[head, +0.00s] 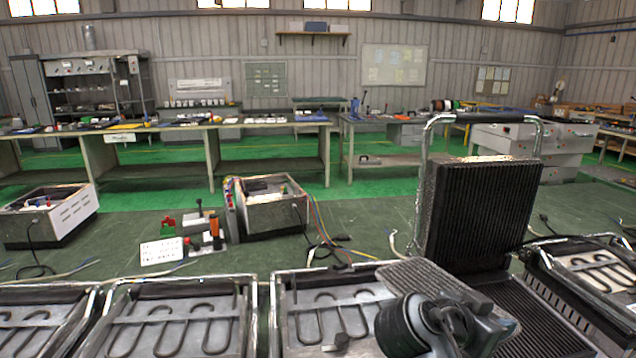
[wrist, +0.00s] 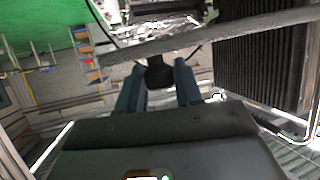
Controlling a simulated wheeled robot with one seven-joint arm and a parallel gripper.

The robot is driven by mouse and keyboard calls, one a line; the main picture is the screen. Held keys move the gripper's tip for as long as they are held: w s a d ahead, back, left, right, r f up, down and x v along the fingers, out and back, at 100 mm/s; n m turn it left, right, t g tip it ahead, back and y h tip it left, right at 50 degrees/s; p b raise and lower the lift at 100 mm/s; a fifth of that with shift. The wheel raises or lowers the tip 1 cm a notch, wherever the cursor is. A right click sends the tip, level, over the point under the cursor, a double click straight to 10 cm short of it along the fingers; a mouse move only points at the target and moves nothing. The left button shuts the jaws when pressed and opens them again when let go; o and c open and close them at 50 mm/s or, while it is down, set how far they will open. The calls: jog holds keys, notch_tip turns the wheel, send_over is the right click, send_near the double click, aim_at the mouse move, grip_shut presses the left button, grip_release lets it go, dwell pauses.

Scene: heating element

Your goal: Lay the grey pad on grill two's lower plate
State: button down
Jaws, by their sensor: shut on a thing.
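The grey pad (head: 425,274) is a flat, rounded, textured plate. In the head view it hangs over the front left of the ribbed lower plate (head: 525,315), partly covered by my arm. In the wrist view the pad (wrist: 205,37) shows nearly edge-on as a long grey strip. My gripper (wrist: 158,80) is shut on the pad's dark handle between its two blue fingers. The grill's ribbed upper plate (head: 480,215) stands raised behind the lower plate; it also shows in the wrist view (wrist: 262,55). I see no grill number.
Open units with bare heating coils stand left of the ribbed grill (head: 180,320) and at its right (head: 600,268). The chrome lid frame (head: 424,170) rises close behind the pad.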

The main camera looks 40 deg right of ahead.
jog(key=w+a+f+n+t+y, duration=0.1)
jog(key=w+a+n+t+y, duration=0.3)
jog(key=w+a+n, duration=0.3)
jog(key=w+a+f+n+t+y, duration=0.2)
jog(key=w+a+n+t+y, duration=0.2)
jog(key=w+a+n+t, duration=0.3)
jog(key=w+a+f+n+t+y, duration=0.2)
jog(key=w+a+n+t+y, duration=0.3)
jog(key=w+a, duration=0.9)
jog(key=shift+w+a+n+t, duration=0.1)
jog(key=shift+w+n+t, duration=0.3)
jog(key=shift+w, duration=1.35)
jog(key=shift+w+n+t, duration=0.1)
jog(key=shift+w+n, duration=0.5)
jog(key=shift+w, duration=1.1)
jog(key=shift+s+f, duration=0.1)
